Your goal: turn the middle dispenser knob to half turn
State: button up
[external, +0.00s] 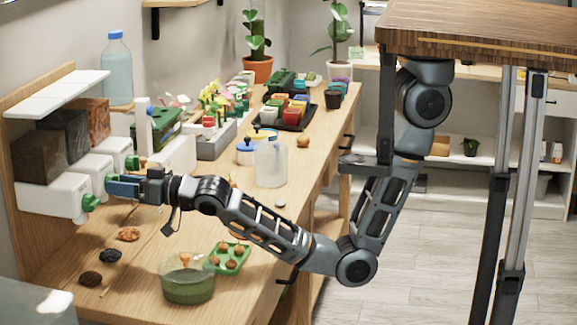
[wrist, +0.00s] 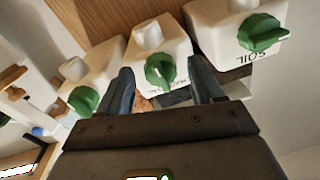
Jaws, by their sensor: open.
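The middle dispenser knob (wrist: 160,70) is green and sits on the front of a white dispenser body (wrist: 158,42). In the wrist view it lies between my gripper's two fingers, with a gap on each side. Its grip ridge points roughly up and down in that view. My gripper (external: 110,185) is open, in front of the middle dispenser, and hides most of that knob in the external view. The soil dispenser's knob (wrist: 262,34) is on the right in the wrist view, and another green knob (wrist: 84,99) is on the left.
Several small dark and brown lumps lie below the dispensers. A white shelf (external: 60,93) overhangs the dispensers.

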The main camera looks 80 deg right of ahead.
jog(key=s+b, duration=0.1)
jog(key=s, duration=0.6)
jog(key=shift+s+d+f, duration=0.2)
jog(key=shift+s+d, duration=0.1)
jog(key=shift+s, duration=0.1)
jog(key=s+d+f+n+y+p, duration=0.1)
jog(key=s+d+f, duration=0.35)
jog(key=s, duration=0.45)
jog(key=s+d+f+n+g+p, duration=0.1)
jog(key=s+d+f, duration=0.35)
jog(key=s, duration=0.35)
jog(key=s+d+f+n+y, duration=0.1)
jog(key=s+d+f, duration=0.3)
jog(key=s, duration=0.5)
jog(key=s+d+f+g+h, duration=0.1)
jog(key=s+d, duration=0.1)
jog(key=s, duration=0.6)
jog(key=s+d+f+m+g+h+b, duration=0.1)
jog(key=s+d+h, duration=0.1)
jog(key=s, duration=0.6)
jog(key=shift+d+f+m+g, duration=0.15)
jog(key=shift+m+g, duration=0.15)
jog(key=shift+s, duration=0.1)
